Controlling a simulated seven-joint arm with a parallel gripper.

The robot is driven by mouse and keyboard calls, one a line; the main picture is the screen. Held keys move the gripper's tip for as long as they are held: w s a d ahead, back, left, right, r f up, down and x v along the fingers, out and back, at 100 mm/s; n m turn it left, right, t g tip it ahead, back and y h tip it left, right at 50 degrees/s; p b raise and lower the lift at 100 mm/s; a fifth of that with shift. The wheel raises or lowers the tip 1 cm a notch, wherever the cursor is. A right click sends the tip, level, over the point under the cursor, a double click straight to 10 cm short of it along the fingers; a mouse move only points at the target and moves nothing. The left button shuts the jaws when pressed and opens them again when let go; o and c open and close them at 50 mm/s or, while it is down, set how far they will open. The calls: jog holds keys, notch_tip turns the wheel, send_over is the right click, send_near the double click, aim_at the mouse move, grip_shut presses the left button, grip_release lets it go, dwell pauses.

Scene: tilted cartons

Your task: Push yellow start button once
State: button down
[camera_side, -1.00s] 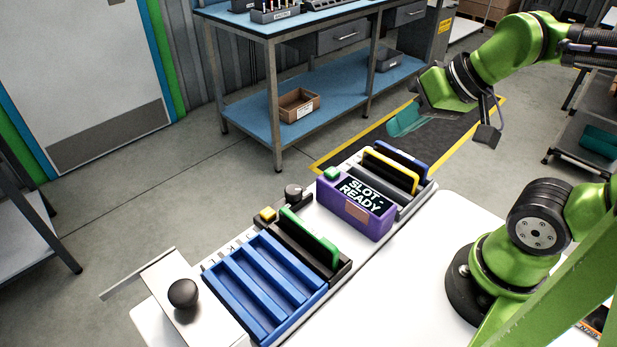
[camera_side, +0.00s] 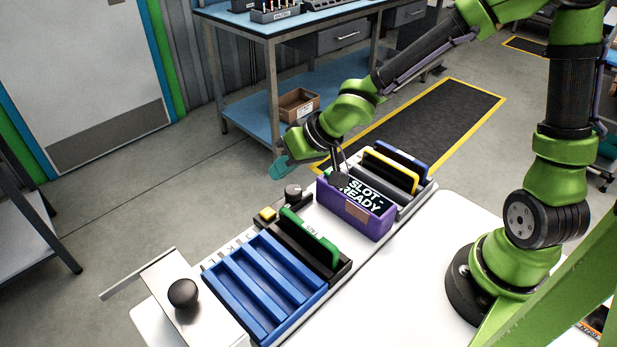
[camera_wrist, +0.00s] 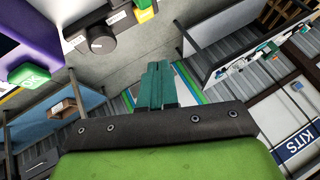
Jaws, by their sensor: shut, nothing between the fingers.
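The yellow button (camera_side: 267,213) sits on a small dark box at the back edge of the white table, behind the black holder with the green carton. In the wrist view the yellow button (camera_wrist: 143,4) shows partly at the top edge, beside the black knob (camera_wrist: 100,40). My gripper (camera_side: 279,168) is in the air above and behind the table's back edge, to the upper right of the button and apart from it. Its teal fingers (camera_wrist: 157,85) are together with nothing between them.
The purple box (camera_side: 356,212) with a "SLOT - READY" screen stands close to my wrist. A black knob (camera_side: 293,192) is right of the button. A green carton (camera_side: 310,236) stands tilted in a black holder. The blue slotted tray (camera_side: 262,285) lies in front.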

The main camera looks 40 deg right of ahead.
aim_at(272, 212)
jog(key=a+r, duration=0.1)
jog(key=w+a+r+y, duration=0.1)
jog(key=shift+a+t, duration=0.35)
jog(key=shift+t, duration=0.05)
jog(key=shift+f, duration=4.4)
jog(key=shift+f, duration=0.1)
jog(key=shift+f, duration=0.35)
